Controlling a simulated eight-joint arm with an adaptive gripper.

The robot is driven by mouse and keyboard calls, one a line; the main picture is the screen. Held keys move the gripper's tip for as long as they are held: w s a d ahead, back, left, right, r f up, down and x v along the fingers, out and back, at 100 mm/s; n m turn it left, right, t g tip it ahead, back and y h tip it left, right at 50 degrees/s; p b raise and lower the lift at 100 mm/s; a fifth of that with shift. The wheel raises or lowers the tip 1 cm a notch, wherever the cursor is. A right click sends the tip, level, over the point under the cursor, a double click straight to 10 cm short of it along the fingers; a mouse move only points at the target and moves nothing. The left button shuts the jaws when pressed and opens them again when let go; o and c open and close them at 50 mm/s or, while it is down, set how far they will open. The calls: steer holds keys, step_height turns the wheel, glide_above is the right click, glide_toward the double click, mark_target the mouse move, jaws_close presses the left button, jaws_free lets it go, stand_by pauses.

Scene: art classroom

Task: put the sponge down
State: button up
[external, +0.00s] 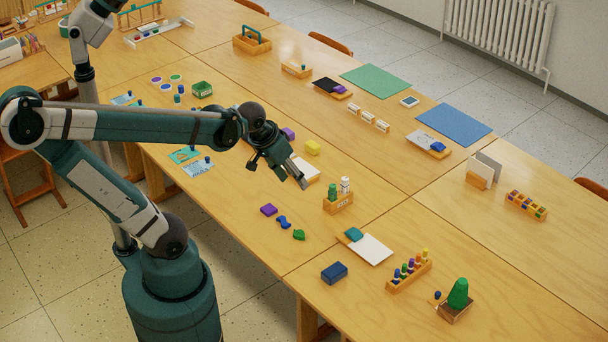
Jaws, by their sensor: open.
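My gripper (300,181) is open over the near-middle part of the table, with its fingers pointing down and to the right. I see nothing held between the fingers, though they are small here. Several small blocks could be the sponge, and I cannot tell which: a yellow block (312,147) just behind my gripper, a purple block (268,210) in front of it, a teal block (354,233) beside a white sheet, and a dark blue block (334,272) near the front edge. All of these rest on the table or on flat items on it.
A white pad (311,168) lies partly behind my gripper. An orange holder with bottles (338,203) stands to the right. A blue bow-shaped piece (283,222) and a green piece (299,235) lie in front. A rack of coloured pegs (409,271) is further right. Bare wood (240,222) shows at left.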

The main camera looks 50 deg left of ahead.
steer(key=s+a+r+t, duration=0.1)
steer(key=s+a+r, duration=0.1)
steer(key=a, duration=0.3)
steer(key=shift+s+r+t+y, duration=0.3)
steer(key=shift+s+r+t, duration=0.1)
steer(key=shift+r, duration=0.2)
stand_by(0.9)
